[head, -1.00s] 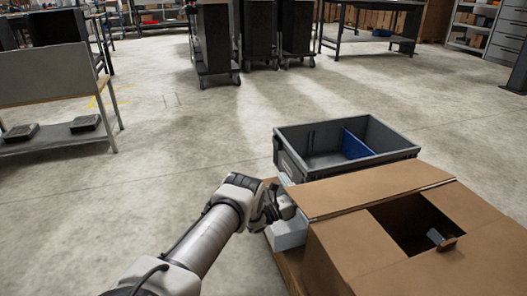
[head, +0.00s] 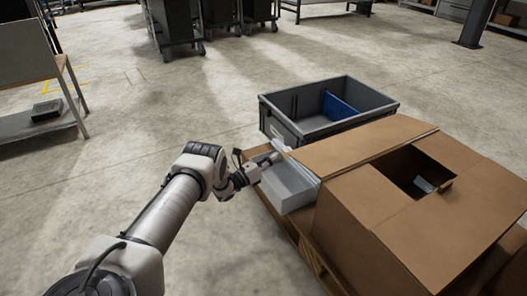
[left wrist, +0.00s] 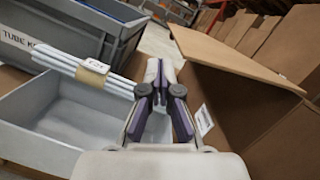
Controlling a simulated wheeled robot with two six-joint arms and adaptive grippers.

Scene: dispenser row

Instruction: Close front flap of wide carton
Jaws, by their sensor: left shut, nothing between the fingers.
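The wide carton (head: 348,236) is at the right of the head view, with a dark opening in its top. Its far flap (head: 365,146) stands outward over the side towards the grey bin; it also shows in the left wrist view (left wrist: 232,58) as a sloping brown panel. I cannot tell which flap is the front one. Other top panels lie about level around the opening. My left gripper (head: 272,158) is shut and empty, just left of the flap's end and above a light grey tray. In the left wrist view its fingertips (left wrist: 159,68) are apart from the flap.
The light grey tray (head: 290,192) sits beside the carton, with pale bars (left wrist: 84,70) across its far edge. A grey bin (head: 300,128) with a blue divider stands behind. A small grey item (head: 424,184) shows in the carton opening.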

